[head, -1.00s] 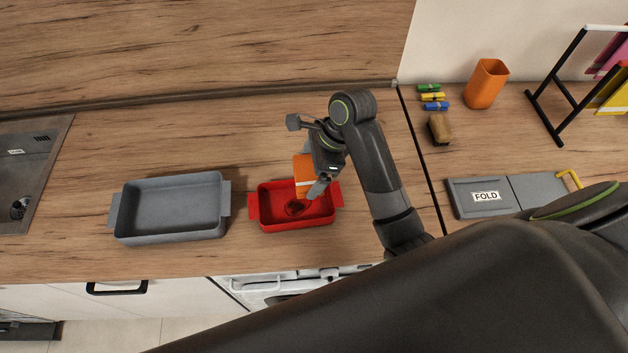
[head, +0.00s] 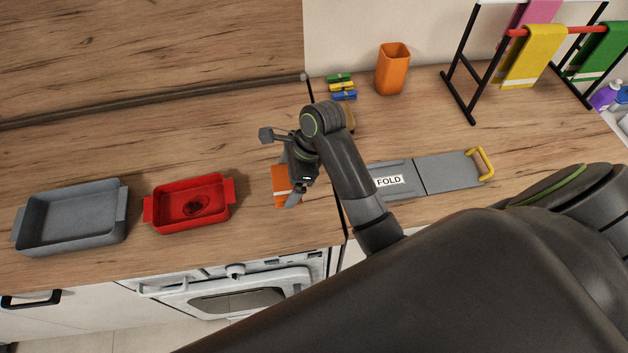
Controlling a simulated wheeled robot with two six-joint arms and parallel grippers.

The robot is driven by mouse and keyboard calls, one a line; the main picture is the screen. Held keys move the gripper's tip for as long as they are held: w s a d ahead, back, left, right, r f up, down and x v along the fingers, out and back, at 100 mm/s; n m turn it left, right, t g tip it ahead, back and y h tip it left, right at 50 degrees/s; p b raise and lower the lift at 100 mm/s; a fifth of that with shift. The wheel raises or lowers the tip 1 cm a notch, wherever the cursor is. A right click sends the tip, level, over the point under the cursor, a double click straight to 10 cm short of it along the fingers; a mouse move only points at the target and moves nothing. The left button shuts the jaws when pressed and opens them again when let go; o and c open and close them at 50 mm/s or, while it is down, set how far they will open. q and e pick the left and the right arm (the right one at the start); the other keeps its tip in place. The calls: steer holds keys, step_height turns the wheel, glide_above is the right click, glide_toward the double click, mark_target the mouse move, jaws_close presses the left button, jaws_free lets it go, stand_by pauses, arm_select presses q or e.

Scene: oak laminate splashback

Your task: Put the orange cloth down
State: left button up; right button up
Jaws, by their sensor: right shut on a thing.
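The orange cloth (head: 281,187) has a pale stripe and hangs from my right gripper (head: 291,188), which is shut on it. Part of the cloth is hidden behind the gripper. Cloth and gripper are over the wooden counter, between the red dish and the grey fold board (head: 440,174). I cannot tell for sure whether the cloth's lower edge touches the counter. My left gripper is not in view.
A red dish (head: 161,218) with a dark stain inside and a grey dish (head: 30,241) stand at the left. An orange cup (head: 392,70), several coloured clips (head: 343,87) and a rack (head: 476,50) with hung cloths are at the back right. Counter behind the red dish is clear.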

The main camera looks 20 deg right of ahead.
mark_target(284, 192)
steer(key=x, duration=0.5)
steer(key=shift+d+f+p, duration=0.2)
steer(key=shift+f+p, duration=0.1)
steer(key=shift+p, duration=0.05)
steer(key=shift+f, duration=0.3)
steer(key=f, duration=0.3)
steer(key=shift+s+d+f+p, duration=0.15)
steer(key=shift+d+f+p, duration=0.15)
steer(key=shift+d+p, duration=0.05)
steer(key=shift+f, duration=0.1)
steer(key=shift+a, duration=0.1)
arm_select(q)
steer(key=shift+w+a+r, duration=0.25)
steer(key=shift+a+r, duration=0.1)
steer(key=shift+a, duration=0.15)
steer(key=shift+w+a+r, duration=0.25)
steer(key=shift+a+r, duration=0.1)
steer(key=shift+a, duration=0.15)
arm_select(e)
steer(key=o, duration=0.6)
steer(key=shift+f, duration=0.1)
